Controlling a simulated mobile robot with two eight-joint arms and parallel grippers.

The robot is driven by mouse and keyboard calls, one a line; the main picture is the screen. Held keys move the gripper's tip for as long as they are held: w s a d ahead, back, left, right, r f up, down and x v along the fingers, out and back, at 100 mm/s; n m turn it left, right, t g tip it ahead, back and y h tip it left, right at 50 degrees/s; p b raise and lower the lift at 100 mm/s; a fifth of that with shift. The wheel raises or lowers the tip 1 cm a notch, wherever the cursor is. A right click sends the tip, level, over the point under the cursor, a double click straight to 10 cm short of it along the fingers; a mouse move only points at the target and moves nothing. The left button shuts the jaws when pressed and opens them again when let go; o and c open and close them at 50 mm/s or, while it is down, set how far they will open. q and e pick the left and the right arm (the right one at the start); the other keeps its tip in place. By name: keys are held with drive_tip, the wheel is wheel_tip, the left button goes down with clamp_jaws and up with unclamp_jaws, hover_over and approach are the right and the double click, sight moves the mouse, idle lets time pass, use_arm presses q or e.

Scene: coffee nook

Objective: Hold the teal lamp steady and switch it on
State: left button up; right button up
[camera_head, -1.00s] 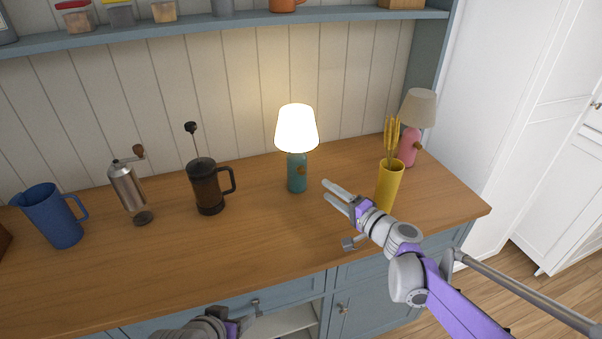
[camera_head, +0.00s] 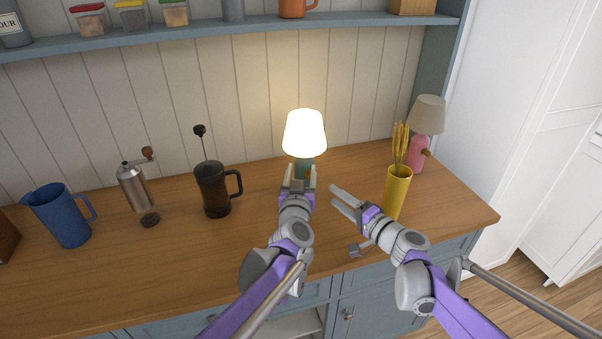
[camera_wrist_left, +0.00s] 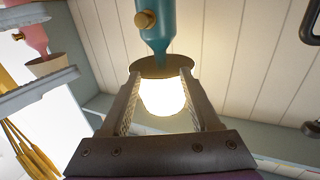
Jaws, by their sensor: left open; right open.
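The teal lamp (camera_head: 305,137) stands upright on the counter with its shade glowing bright. Its teal body shows between the fingers of my left gripper (camera_head: 300,174), which is open in front of it. In the left wrist view the lamp's teal body (camera_wrist_left: 155,25) appears upside down, with a round wooden knob (camera_wrist_left: 145,19) on its side. The lit shade shows between the open fingers there; I cannot tell whether they touch the lamp. My right gripper (camera_head: 334,197) is open and empty, right of the lamp and left of the yellow holder.
The yellow holder (camera_head: 397,193) with pasta stands close to my right gripper. A pink lamp (camera_head: 427,115) with an unlit shade is behind it. A French press (camera_head: 213,190), a grinder (camera_head: 136,188) and a blue jug (camera_head: 64,217) stand at left. A shelf (camera_head: 200,38) runs above.

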sight(304, 159)
use_arm(q)
drive_tip(key=w, duration=1)
drive_tip(key=shift+w+d, duration=0.25)
drive_tip(key=shift+d, duration=0.15)
drive_tip(key=shift+c, duration=0.3)
clamp_jaws()
idle(0.6)
use_arm(e)
clamp_jaws()
idle(0.4)
idle(1.2)
